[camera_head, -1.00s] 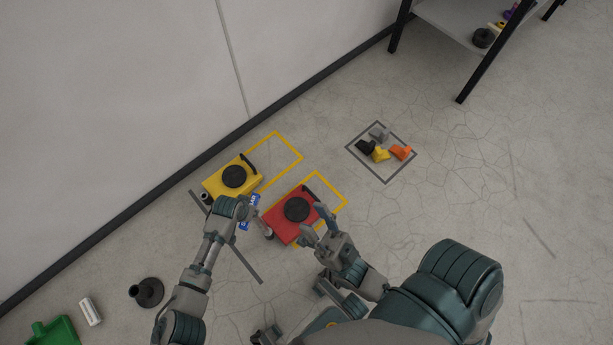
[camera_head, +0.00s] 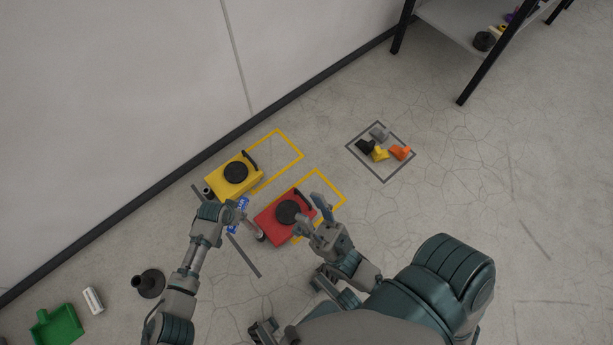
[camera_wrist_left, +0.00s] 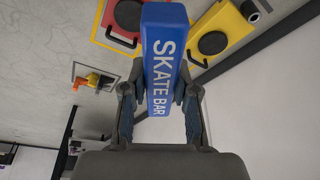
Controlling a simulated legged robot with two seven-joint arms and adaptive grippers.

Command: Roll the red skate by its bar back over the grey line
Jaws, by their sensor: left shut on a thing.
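The red skate (camera_head: 266,227), with a round black pad on top, sits on the floor to the right of the grey line (camera_head: 245,258). Part of it lies over a yellow floor outline. The blue skate bar (camera_head: 237,215), lettered SKATE BAR, is at its left end. My left gripper (camera_head: 228,212) is shut on this bar, which stands between its fingers in the left wrist view (camera_wrist_left: 163,65). The red skate shows behind the bar there (camera_wrist_left: 121,20). My right gripper (camera_head: 309,211) has its fingers spread, close by the skate's right end; I cannot tell whether it touches.
A yellow skate (camera_head: 222,182) stands beside the red one, near the wall. A grey square (camera_head: 384,182) holds several small coloured pieces. A black base with a post (camera_head: 150,284) and a green bin (camera_head: 58,328) lie at lower left. A shelf (camera_head: 455,28) stands at upper right.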

